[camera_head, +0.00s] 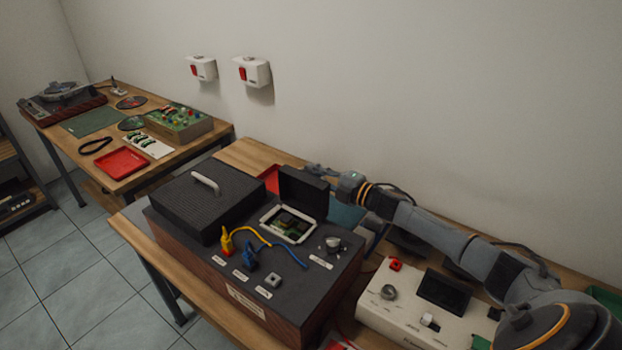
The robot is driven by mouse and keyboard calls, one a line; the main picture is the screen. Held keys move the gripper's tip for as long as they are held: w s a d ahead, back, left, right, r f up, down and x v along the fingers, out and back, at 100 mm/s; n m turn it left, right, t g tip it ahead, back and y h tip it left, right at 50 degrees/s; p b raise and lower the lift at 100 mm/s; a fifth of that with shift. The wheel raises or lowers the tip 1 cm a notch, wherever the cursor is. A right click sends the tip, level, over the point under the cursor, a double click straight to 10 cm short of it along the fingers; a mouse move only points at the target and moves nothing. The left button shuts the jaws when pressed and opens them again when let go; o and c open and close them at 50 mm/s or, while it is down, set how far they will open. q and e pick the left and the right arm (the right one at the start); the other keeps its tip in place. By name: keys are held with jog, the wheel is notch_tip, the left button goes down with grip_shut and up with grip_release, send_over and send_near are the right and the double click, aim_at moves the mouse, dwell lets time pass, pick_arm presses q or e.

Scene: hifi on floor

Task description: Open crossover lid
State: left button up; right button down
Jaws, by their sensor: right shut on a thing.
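The crossover lid (303,192) is a dark flap on top of a large wood-sided box (240,284). It stands raised, tilted up at the back of a white-framed opening (266,222) with a green circuit board (289,225) inside. My right arm reaches in from the right behind the box. My right gripper (320,172) is at the lid's upper edge and is shut on it; its fingertips are small and partly hidden. My left gripper is not in view.
A black ribbed cover (195,206) with a white handle lies left of the opening. A yellow and a blue cable (290,255) run to the opening. A cream device (420,310) stands right of the box. A second table with parts (150,180) is at the back left.

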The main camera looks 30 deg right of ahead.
jog(key=shift+w+d+f, duration=0.1)
jog(key=shift+d+f, duration=0.2)
jog(key=shift+f, duration=0.05)
jog(key=shift+b, duration=0.3)
jog(key=c, duration=1.4)
grip_release()
jog(key=shift+d, duration=0.1)
jog(key=v, duration=1.2)
